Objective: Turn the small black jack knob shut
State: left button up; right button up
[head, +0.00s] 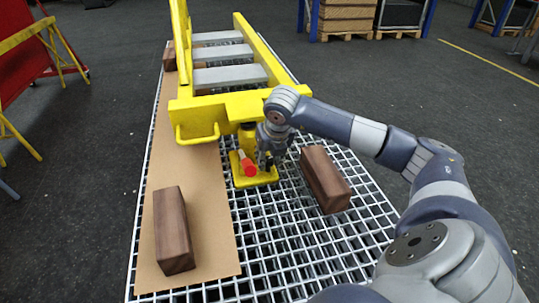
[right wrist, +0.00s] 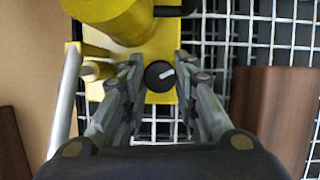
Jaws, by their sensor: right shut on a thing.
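The small black jack knob (right wrist: 159,76) has a white pointer mark, tilted up to the right in the right wrist view. It sits at the edge of the yellow jack (right wrist: 120,22), whose yellow base (head: 256,181) stands on the grating under the boom in the head view. My right gripper (right wrist: 159,68) points down and is shut on the knob, one finger on each side. In the head view the right gripper (head: 269,157) is at the jack's right side, and the knob is hard to make out there. My left gripper is not in view.
The jack's lever with a red end (head: 249,168) sticks out beside the gripper. The yellow boom (head: 225,106) is close above and behind.

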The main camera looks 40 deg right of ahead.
jog(key=m, duration=0.2)
jog(key=m+g+h, duration=0.1)
jog(key=m, duration=0.2)
jog(key=shift+w+a+h+p, duration=0.1)
jog(key=shift+w+h+p, duration=0.05)
jog(key=shift+h+p, duration=0.2)
jog(key=shift+m, duration=0.3)
jog(key=o, duration=1)
jog(key=shift+o, duration=0.2)
jog(key=shift+r, duration=0.1)
jog(key=v, duration=1.2)
jog(key=shift+w, duration=0.2)
